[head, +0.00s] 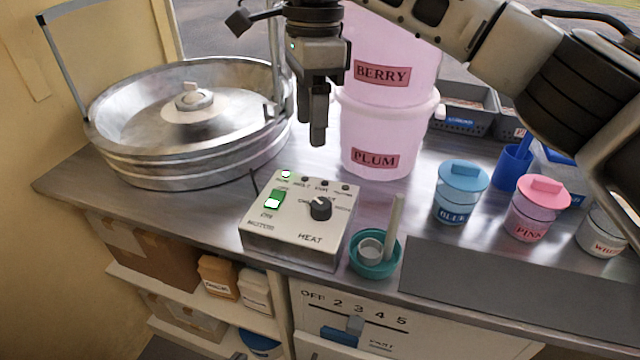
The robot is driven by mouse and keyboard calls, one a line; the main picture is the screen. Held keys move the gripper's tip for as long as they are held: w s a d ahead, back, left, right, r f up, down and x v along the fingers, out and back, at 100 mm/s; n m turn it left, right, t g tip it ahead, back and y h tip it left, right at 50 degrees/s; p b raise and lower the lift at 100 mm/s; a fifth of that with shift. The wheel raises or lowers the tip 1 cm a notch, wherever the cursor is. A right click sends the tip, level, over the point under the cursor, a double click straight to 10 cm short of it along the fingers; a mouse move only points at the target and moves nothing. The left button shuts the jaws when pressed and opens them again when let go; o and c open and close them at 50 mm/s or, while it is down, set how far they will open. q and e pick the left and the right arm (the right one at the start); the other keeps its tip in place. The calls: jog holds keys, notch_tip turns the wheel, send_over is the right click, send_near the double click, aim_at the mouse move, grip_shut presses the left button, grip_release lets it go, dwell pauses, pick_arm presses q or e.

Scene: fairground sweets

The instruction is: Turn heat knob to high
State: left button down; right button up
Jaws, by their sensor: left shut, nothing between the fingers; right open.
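The heat knob (320,208) is a small black dial on the sloping top of a cream control box (292,248) marked HEAT, which stands at the counter's front. Its position labels are too small to read surely, and I cannot tell its setting. My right gripper (318,138) hangs pointing down above and behind the box, its arm coming in from the right. It is open and holds nothing, though its fingers are seen nearly edge-on and overlap. It is clear of the knob. My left gripper is not in view.
A green motor switch (274,199) and a lit lamp (286,174) are on the box. A teal cup (376,270) with a stick stands close right. A metal floss pan (130,165) is left; pink tubs (360,130) stand behind. Blue (461,195) and pink (536,212) jars are right.

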jog(key=p, duration=0.1)
send_near(320, 203)
jog(key=shift+h, duration=0.3)
jog(key=f, duration=0.8)
jog(key=shift+s+a+f, duration=0.15)
jog(key=shift+s+f, duration=0.15)
jog(key=shift+s, duration=0.05)
jog(key=c, duration=1)
